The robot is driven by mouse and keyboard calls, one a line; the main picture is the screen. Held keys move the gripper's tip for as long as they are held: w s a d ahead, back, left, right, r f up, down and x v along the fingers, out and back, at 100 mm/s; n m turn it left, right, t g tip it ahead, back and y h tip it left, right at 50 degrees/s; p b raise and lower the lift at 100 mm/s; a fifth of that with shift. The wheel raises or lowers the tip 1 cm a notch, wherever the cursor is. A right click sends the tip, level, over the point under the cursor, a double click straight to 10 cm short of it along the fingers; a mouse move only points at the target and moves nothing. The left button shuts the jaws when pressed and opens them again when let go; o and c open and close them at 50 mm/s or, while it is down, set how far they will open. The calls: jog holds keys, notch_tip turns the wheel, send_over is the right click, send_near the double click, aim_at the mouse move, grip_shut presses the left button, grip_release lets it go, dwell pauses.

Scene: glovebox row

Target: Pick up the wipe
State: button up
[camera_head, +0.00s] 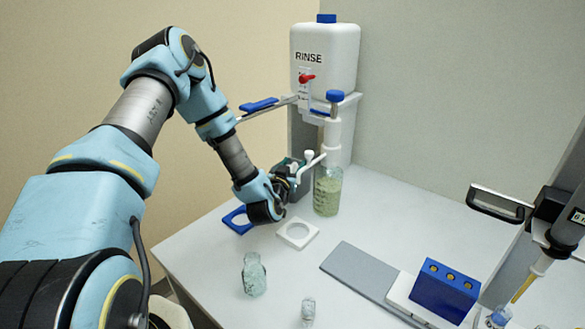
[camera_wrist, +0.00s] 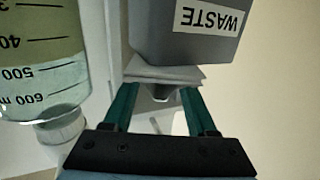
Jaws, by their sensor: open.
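A pale grey sheet (camera_wrist: 165,75), which looks like the wipe, shows in the wrist view against the grey box marked WASTE (camera_wrist: 190,30). A small raised peak of it lies between my fingertips. My gripper (camera_wrist: 159,95) is open, with a green finger on each side of that peak; I cannot tell whether they touch it. The wipe cannot be made out there, behind the gripper and wrist.
The RINSE tank (camera_head: 325,60) rises behind.

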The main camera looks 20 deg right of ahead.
jog(key=shift+x, duration=1.25)
grip_shut()
